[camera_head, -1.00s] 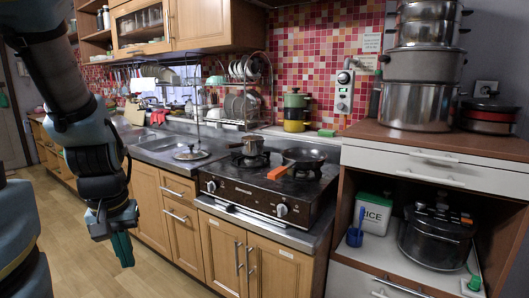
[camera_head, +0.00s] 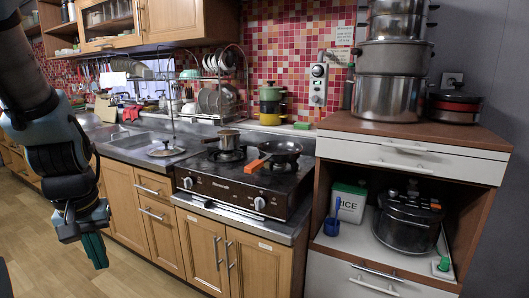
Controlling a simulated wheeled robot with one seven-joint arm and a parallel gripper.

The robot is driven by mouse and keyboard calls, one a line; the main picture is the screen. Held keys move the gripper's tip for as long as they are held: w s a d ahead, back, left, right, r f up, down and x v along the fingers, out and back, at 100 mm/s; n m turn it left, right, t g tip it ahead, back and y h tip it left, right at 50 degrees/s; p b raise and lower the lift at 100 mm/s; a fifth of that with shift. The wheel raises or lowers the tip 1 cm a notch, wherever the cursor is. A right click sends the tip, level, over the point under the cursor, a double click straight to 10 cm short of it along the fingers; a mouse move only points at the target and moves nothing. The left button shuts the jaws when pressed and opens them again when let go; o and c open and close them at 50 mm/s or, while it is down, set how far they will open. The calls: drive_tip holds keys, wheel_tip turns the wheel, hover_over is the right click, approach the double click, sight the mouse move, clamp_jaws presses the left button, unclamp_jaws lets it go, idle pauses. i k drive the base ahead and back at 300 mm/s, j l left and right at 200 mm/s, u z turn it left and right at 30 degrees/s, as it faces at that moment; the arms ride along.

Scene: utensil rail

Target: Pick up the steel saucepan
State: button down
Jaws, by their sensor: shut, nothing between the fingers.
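A small steel saucepan (camera_head: 228,138) stands on the back left burner of the gas stove, its handle pointing left. My gripper (camera_head: 95,252) hangs low at the left, pointing down in front of the wooden cabinets. It is shut and empty, well apart from the saucepan and below the counter top.
The black stove (camera_head: 240,182) also carries a dark frying pan (camera_head: 283,150) with an orange handle, right of the saucepan. A pot lid (camera_head: 166,150) lies on the counter to the left. A dish rack (camera_head: 212,95) stands behind. Stacked steel pots (camera_head: 388,97) stand on the right cabinet.

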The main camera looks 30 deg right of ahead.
sight(227, 140)
drive_tip(key=l+u, duration=0.1)
drive_tip(key=u, duration=0.25)
drive_tip(key=l+u, duration=0.1)
drive_tip(key=u, duration=0.25)
drive_tip(key=l+u, duration=0.1)
drive_tip(key=u, duration=0.25)
drive_tip(key=k+l+u, duration=0.25)
drive_tip(key=l, duration=0.2)
drive_tip(key=l+u, duration=0.25)
drive_tip(key=l, duration=0.15)
drive_tip(key=k+l+u, duration=0.25)
drive_tip(key=k+l, duration=0.15)
drive_tip(key=l, duration=0.2)
drive_tip(key=k+l, duration=0.2)
drive_tip(key=l, duration=0.1)
